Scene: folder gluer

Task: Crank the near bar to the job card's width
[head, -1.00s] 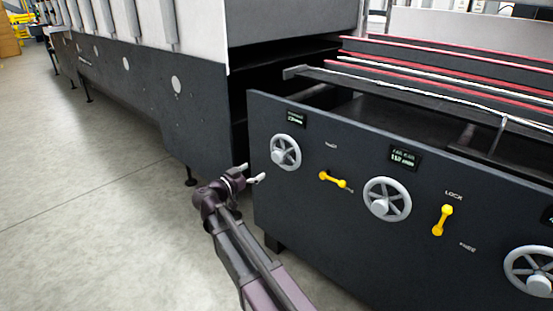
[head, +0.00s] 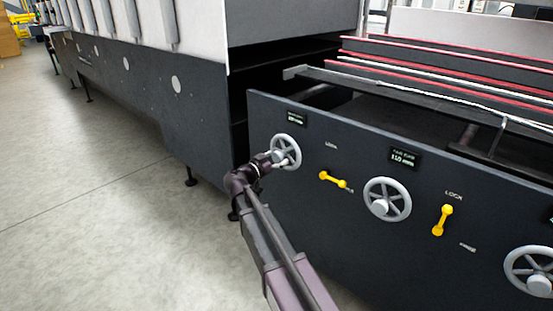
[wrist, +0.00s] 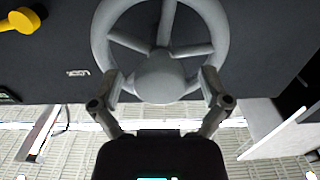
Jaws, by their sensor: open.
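The leftmost grey handwheel (head: 286,151) is on the dark machine panel, below a small lit display (head: 296,118) whose text I cannot read surely. My gripper (head: 281,158) is at this wheel's lower left in the head view. In the wrist view the wheel (wrist: 162,75) fills the top middle, and my open gripper (wrist: 160,88) has one finger on each side of its hub and lower rim. I cannot tell whether the fingers touch it. A yellow lock lever (head: 333,180) lies tilted right of the wheel. No job card is clearly visible.
A middle handwheel (head: 387,199) sits under a display (head: 403,158) reading about 110 mm. An upright yellow lever (head: 442,220) and a third handwheel (head: 530,270) are further right. Red-edged bars (head: 430,75) run above the panel. The floor (head: 100,200) at left is clear.

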